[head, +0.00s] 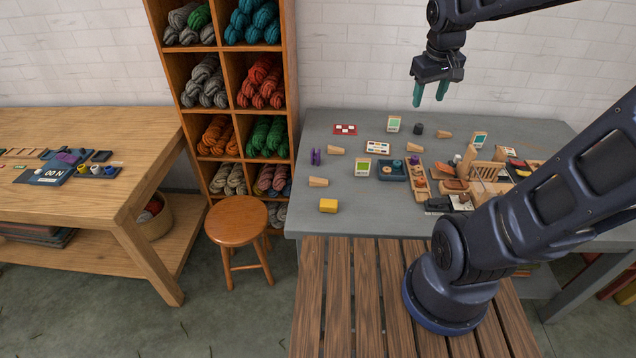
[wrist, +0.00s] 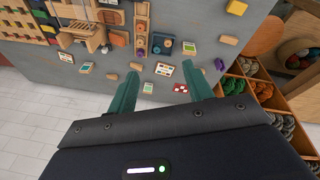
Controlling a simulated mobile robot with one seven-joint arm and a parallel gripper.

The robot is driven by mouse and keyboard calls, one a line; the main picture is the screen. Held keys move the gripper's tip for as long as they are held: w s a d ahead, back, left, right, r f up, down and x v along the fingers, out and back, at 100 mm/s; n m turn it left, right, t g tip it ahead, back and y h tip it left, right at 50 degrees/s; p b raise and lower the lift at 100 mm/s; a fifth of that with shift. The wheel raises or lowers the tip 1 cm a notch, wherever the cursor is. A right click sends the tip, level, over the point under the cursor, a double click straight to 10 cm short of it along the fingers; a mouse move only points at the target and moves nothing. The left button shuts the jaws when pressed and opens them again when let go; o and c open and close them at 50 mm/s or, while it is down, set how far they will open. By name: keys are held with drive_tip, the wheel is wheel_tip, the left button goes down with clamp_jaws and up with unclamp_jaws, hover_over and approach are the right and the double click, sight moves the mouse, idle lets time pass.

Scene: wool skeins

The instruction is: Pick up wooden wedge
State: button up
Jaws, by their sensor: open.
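Several small tan wooden wedges lie apart on the grey table. One wooden wedge (head: 318,182) is near the table's left side, a second wooden wedge (head: 336,150) is behind it, and a third wooden wedge (head: 445,135) lies toward the back. In the wrist view a wooden wedge (wrist: 228,40) shows right of the fingers, and another tan wedge (wrist: 112,76) shows beside the left finger. I cannot tell which one the task means. My gripper (head: 429,101) is open and empty, high above the back of the table; its green fingers (wrist: 160,73) point at the tabletop, touching nothing.
The grey table (head: 310,222) also holds a yellow block (head: 328,205), a purple spool (head: 315,156), a red card (head: 345,129) and a black cylinder (head: 418,130). Its right side is crowded with wooden items. A wool shelf (head: 292,60) and a stool (head: 236,221) stand left. The front-left tabletop is mostly clear.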

drive_tip(key=w+a+f+n+g, duration=0.1)
drive_tip(key=w+a+f+n, duration=0.35)
drive_tip(key=w+a, duration=0.3)
drive_tip(key=n+g+h, duration=0.2)
drive_tip(key=n+h, duration=0.2)
drive_tip(key=n, duration=0.6)
hover_over(317, 180)
drive_tip(key=a, duration=0.4)
wheel_tip(317, 180, down, 25)
drive_tip(key=shift+a+x, duration=0.15)
drive_tip(key=shift+x, duration=2.4)
drive_tip(key=shift+a+x, duration=0.1)
drive_tip(key=shift+x, duration=2.5)
drive_tip(key=shift+w, duration=0.2)
drive_tip(key=c, duration=1.1)
